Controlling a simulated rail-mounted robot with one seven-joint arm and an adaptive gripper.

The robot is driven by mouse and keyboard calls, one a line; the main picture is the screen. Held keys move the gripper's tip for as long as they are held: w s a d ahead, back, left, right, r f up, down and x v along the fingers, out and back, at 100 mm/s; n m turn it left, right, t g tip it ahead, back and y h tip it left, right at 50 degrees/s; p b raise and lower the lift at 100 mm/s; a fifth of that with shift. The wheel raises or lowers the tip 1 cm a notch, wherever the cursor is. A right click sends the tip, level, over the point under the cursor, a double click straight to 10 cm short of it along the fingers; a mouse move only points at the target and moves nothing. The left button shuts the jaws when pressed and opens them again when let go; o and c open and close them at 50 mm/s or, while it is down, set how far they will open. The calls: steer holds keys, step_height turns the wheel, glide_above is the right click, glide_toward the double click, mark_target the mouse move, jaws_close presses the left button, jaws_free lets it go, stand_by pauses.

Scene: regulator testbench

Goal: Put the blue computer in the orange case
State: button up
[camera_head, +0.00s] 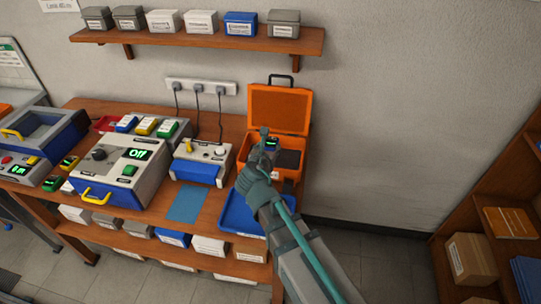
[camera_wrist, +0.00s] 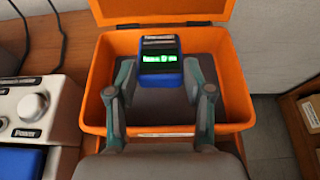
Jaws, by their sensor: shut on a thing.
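The orange case (camera_head: 280,110) stands open at the right end of the workbench, its lid raised against the wall. In the wrist view the case (camera_wrist: 242,105) surrounds my gripper on the left, far and right sides. My gripper (camera_wrist: 161,85) is shut on the blue computer (camera_wrist: 160,66), which has a lit green display and a dark top. The computer is held over the grey inside of the case. I cannot tell whether it touches the bottom. In the head view my gripper (camera_head: 264,143) largely hides the computer.
A blue tray (camera_head: 240,214) lies at the bench's front edge, in front of the case. A white and blue power unit (camera_head: 200,160) stands left of the case, with cables to wall sockets. A shelf of boxes (camera_head: 200,36) hangs above. Wooden shelving (camera_head: 470,210) stands at the right.

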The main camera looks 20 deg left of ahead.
steer(key=shift+w+d+f, duration=0.1)
steer(key=shift+w+f, duration=0.15)
steer(key=shift+f, duration=0.1)
steer(key=f, duration=0.2)
steer(key=shift+w+d+f+p, duration=0.1)
steer(key=shift+w+f+p, duration=0.2)
steer(key=shift+f, duration=0.55)
steer(key=shift+f, duration=0.4)
steer(key=shift+s+f+b, duration=0.1)
steer(key=shift+f+b, duration=0.1)
steer(key=shift+b, duration=0.1)
